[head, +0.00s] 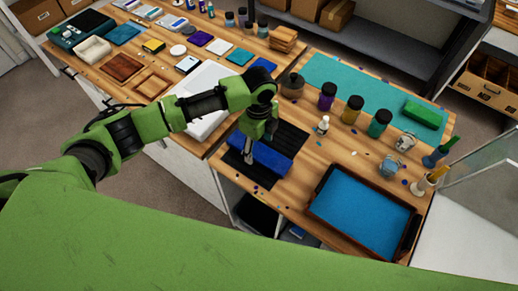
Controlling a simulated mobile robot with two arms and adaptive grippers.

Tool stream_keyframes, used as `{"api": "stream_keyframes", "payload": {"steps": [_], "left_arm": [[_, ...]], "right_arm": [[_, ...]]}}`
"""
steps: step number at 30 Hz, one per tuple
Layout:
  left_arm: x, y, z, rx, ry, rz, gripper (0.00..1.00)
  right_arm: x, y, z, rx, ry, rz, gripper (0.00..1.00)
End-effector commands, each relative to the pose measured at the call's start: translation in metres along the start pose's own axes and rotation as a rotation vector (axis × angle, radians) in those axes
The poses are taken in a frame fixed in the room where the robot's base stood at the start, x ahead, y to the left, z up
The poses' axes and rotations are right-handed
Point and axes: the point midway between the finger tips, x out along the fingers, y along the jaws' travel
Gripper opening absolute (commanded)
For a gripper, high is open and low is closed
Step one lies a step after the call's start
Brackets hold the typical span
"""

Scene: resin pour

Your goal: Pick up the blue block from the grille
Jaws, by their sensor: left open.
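The blue block (268,157) lies on the black grille (292,136) on the wooden bench, near the middle of the head view. My left gripper (258,146) is over the block, pointing down, with fingers open. One finger shows in front of the block's left part, and the other side is partly hidden by the wrist. I cannot tell whether the fingers touch the block. My right gripper is not in view.
A tray with blue filling (318,212) stands right of the grille. Behind are several jars, including a purple jar (326,97), a small white bottle (323,125), and a green block (422,114) on a teal mat (350,75). A white tray (205,88) lies to the left.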

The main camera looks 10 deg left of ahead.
Motion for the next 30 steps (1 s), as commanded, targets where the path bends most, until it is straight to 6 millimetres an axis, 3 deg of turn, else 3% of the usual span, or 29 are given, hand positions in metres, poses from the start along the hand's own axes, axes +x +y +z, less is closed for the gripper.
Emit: {"api": "stream_keyframes", "payload": {"steps": [5, 12, 18, 30], "left_arm": [[0.017, 0.000, 0.000, -0.001, -0.001, -0.001, 0.62], [0.018, -0.001, 0.000, 0.000, -0.001, -0.002, 0.62], [0.018, -0.001, 0.000, 0.000, -0.001, -0.002, 0.11], [0.013, -0.002, 0.000, 0.000, 0.000, -0.006, 0.09]], "right_arm": [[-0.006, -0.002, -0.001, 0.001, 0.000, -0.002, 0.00], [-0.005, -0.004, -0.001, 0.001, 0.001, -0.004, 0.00], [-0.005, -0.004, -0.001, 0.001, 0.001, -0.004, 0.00], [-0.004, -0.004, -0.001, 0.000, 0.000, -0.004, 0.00]]}}
